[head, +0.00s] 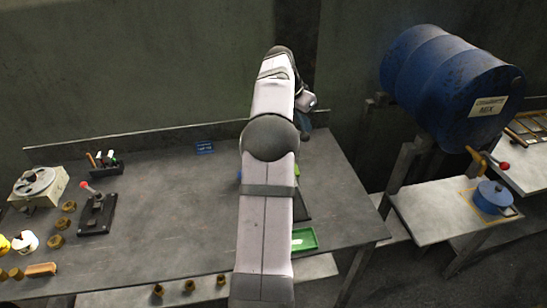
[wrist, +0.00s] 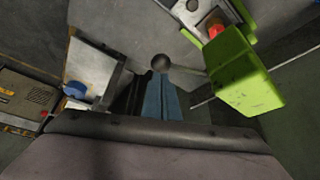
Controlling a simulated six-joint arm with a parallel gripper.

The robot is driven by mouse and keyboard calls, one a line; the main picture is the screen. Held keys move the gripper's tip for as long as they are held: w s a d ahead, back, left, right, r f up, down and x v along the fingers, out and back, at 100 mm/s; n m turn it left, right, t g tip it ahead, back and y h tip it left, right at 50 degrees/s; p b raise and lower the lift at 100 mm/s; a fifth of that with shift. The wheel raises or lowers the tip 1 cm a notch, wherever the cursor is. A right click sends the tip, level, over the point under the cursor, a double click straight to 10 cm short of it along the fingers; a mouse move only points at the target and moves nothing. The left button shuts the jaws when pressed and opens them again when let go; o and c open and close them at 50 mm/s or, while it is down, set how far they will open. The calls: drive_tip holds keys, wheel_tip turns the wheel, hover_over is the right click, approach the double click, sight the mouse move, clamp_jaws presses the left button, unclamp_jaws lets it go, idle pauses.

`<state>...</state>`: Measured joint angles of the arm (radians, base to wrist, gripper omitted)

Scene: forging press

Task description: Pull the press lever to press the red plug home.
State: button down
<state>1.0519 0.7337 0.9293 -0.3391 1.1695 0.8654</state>
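The green press (wrist: 240,75) stands at the right of the wrist view. The red plug (wrist: 215,31) shows on a pale metal part at its upper end. The press lever (wrist: 185,69) is a thin rod running left from the green body to a dark round knob (wrist: 160,62). My gripper's bluish fingers (wrist: 162,78) point at the knob, their tips just below it in the picture. I cannot tell whether they touch it or how far apart they are. In the head view my arm hides most of the press; a green bit (head: 297,170) shows beside it.
A green tray (head: 303,238) lies on the grey bench (head: 185,235) right of my arm. A red-knobbed lever on a black base (head: 97,212), brass nuts (head: 56,241) and a dial device (head: 38,186) are at the left. The bench's middle left is clear.

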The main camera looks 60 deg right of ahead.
sight(305, 136)
drive_tip(key=shift+s+a+f+b, duration=0.15)
drive_tip(key=shift+f+b, duration=0.35)
drive_tip(key=shift+b, duration=0.05)
drive_tip(key=shift+s+a+f+b, duration=0.1)
drive_tip(key=shift+f+b, duration=0.4)
drive_tip(key=shift+s+a+f+b, duration=0.15)
drive_tip(key=shift+a+f+b, duration=0.05)
drive_tip(key=shift+f+b, duration=0.8)
drive_tip(key=shift+r, duration=0.15)
drive_tip(key=shift+w+d+r+p, duration=0.15)
drive_tip(key=shift+r+p, duration=0.55)
drive_tip(key=shift+p, duration=0.25)
drive_tip(key=shift+w+d+r+p, duration=0.1)
drive_tip(key=shift+d+r+p, duration=0.05)
drive_tip(key=shift+r+p, duration=0.7)
